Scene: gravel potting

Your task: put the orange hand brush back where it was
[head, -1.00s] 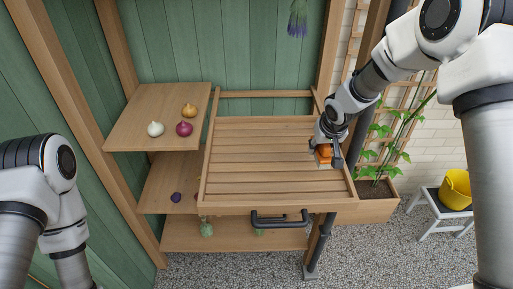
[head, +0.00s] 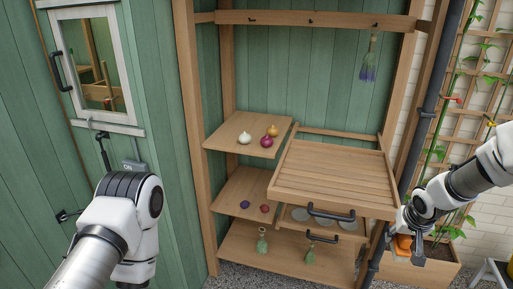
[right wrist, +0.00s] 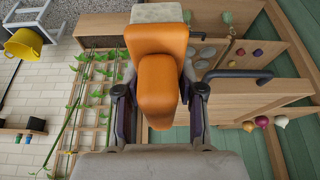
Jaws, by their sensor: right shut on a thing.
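The orange hand brush (head: 402,243) is in my right gripper (head: 405,234), at the right front corner of the slatted bench top (head: 330,165) and clear of it. In the right wrist view the orange brush handle (right wrist: 158,75) lies between the two fingers of my right gripper (right wrist: 158,95), which is shut on it. The brush's pale grey end (right wrist: 157,13) points to the top of that view. My left arm comes in from the left in the head view, but its gripper does not show.
A rail with dark hooks (head: 310,22) runs above; a lavender bunch (head: 369,62) hangs at its right. Onions (head: 268,138) lie on the left shelf (head: 235,125). A planter with a trellis (head: 420,268) stands right. A black handle (head: 338,213) sticks out at the bench front.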

